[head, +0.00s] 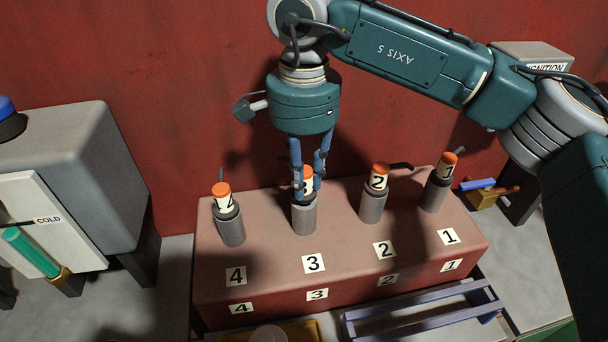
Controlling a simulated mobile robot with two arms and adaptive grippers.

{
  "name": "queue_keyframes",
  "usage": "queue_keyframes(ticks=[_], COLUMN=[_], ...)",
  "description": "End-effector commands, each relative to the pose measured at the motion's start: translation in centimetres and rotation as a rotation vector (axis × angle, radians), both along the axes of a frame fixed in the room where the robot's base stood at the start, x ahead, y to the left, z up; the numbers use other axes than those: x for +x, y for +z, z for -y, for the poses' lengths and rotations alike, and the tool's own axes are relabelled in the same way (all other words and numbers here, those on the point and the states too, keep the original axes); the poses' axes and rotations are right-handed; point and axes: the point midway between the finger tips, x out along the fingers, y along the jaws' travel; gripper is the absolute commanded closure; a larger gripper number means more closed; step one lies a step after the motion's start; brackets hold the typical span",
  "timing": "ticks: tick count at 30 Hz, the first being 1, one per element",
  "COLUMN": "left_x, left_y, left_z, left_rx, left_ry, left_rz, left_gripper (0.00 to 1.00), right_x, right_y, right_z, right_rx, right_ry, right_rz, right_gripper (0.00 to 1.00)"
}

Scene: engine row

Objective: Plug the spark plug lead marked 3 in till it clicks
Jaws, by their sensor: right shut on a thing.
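My right gripper (308,172) points down over post 3 and is shut on the lead marked 3 (307,181), an orange-topped plug with a white number band. Its blue fingers stand on both sides and hide part of it. The lead is upright in line with the grey socket post (304,216) above the label 3 (313,264). Its lower end meets the post top, but I cannot tell how deep it sits. My left gripper does not show.
Lead 4 (222,196) stands left on its post; leads 2 (378,176) and 1 (447,165) stand right. All share the red block (275,250). A blue slatted rack (420,311) lies in front. A grey machine (70,160) with a COLD panel stands left.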

Motion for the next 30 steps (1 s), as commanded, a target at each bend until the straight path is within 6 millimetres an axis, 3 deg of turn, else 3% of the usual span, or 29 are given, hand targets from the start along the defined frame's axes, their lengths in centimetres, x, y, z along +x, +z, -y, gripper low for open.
queue_keyframes(ticks=[28, 29, 30], left_x=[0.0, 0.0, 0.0], left_y=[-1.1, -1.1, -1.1], left_z=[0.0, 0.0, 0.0], left_rx=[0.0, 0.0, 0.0], left_ry=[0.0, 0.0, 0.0], left_rz=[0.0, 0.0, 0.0], left_gripper=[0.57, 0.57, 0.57], right_x=[0.0, 0.0, 0.0], right_y=[-1.5, -1.5, -1.5], right_z=[0.0, 0.0, 0.0], right_rx=[-0.001, -0.001, -0.001], right_ry=[0.0, 0.0, 0.0], right_rz=[-0.001, -0.001, -0.001], right_gripper=[1.0, 0.77, 0.69])
